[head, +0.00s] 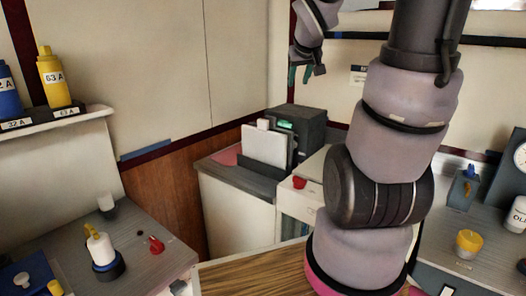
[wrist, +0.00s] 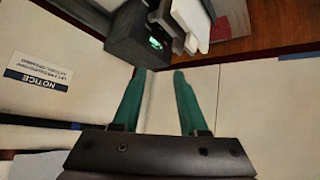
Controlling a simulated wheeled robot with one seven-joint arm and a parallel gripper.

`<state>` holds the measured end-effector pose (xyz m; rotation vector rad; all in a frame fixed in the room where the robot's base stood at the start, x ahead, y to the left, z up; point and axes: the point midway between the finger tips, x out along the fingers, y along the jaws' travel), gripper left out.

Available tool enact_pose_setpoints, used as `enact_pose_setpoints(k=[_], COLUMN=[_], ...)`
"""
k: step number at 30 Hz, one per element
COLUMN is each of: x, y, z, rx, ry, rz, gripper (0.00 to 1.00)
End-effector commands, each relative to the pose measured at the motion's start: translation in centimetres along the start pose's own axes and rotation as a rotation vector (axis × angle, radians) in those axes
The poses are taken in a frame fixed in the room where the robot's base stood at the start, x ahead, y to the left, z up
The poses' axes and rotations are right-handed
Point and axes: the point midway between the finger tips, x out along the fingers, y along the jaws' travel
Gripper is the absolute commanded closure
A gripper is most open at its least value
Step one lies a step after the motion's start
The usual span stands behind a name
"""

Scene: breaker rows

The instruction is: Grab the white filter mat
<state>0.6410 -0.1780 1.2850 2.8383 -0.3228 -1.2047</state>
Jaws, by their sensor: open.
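A white flat panel, which looks like the filter mat (head: 263,146), stands upright in a dark holder (head: 262,167) on the corner cabinet. A grey panel stands close behind it, and its lower edge is hidden by the holder. It also shows at the top of the wrist view as a white slab (wrist: 190,15). My gripper (head: 304,75) is up near the back wall, above and to the right of the mat and apart from it. In the wrist view its green fingers (wrist: 160,85) are spread with nothing between them.
A dark box (head: 300,125) with a green light stands right behind the mat. A red knob (head: 299,182) sits on a white unit to the right. Side counters hold a red piece (head: 156,245), a yellow cup (head: 469,243) and fuses.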

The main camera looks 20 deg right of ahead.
Motion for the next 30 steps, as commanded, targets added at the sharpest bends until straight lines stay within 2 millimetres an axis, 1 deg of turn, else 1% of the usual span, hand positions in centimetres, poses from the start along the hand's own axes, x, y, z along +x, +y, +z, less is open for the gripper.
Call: enact_pose_setpoints(k=[1,2,3,5,6,8,9,11,12,15,18,22,26,30], x=[2.7,4.2,6.0,8.9,10.7,13.3,15.0,17.2,18.6,21.2,22.6,23.1,23.1,24.2], y=[0.8,1.1,1.4,1.7,1.7,1.6,1.5,1.1,0.8,-0.2,-1.2,-2.1,-2.7,-3.9], z=[-0.4,-0.7,-1.1,-1.3,-1.3,-1.1,-0.7,-0.1,0.5,2.1,3.7,4.9,5.3,5.0], rx=[-0.047,-0.077,-0.118,-0.174,-0.208,-0.253,-0.278,-0.31,-0.324,-0.346,-0.347,-0.339,-0.334,-0.334], ry=[0.006,0.019,0.037,0.061,0.08,0.107,0.125,0.159,0.181,0.248,0.317,0.386,0.42,0.428], rz=[0.003,-0.001,-0.013,-0.043,-0.07,-0.121,-0.161,-0.229,-0.279,-0.413,-0.538,-0.647,-0.696,-0.706], gripper=[0.57,0.57,0.57,0.57,0.57,0.57,0.57,0.57,0.57,0.57,0.57,0.57,0.57,0.57])
